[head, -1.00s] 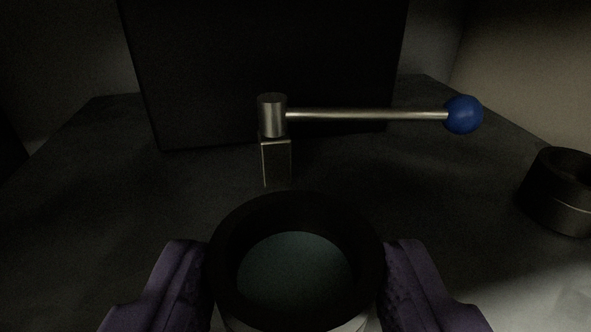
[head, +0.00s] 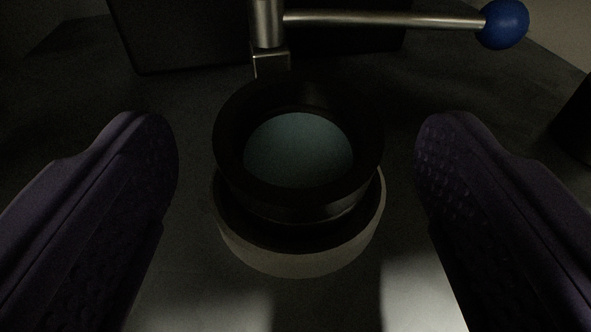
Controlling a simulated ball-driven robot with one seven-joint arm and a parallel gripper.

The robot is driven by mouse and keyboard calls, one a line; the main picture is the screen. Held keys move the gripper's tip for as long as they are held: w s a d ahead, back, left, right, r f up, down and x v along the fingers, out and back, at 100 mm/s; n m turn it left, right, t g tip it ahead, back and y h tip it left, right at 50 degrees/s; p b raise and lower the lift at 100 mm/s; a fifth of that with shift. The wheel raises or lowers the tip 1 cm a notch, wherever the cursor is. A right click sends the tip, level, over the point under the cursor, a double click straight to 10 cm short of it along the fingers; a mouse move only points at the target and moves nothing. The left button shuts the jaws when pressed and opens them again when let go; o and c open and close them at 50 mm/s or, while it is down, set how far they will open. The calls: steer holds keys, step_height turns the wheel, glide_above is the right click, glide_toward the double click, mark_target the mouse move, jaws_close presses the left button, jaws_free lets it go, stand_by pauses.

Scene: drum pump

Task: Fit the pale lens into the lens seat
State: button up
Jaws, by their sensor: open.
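The pale lens (head: 298,150) is a blue-green disc inside a black ring-shaped mount (head: 232,160) in the middle of the head view. The mount rests on a round seat with a dark top and pale side (head: 300,262). It looks roughly level and centred, though I cannot tell how deep it sits. My gripper (head: 296,160) is open, its two purple ridged fingers standing clear on the left and right of the mount. Neither finger touches it.
Behind the mount stands a metal post (head: 267,22) with a horizontal lever ending in a blue ball (head: 503,24). A dark box (head: 180,40) is further back. A black cylindrical object (head: 577,120) is at the right edge. The dark surface near the seat is clear.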

steer(key=s+r, duration=0.1)
steer(key=s, duration=1)
steer(key=shift+r+b, duration=0.3)
steer(key=shift+r, duration=0.05)
steer(key=shift+d+f, duration=0.1)
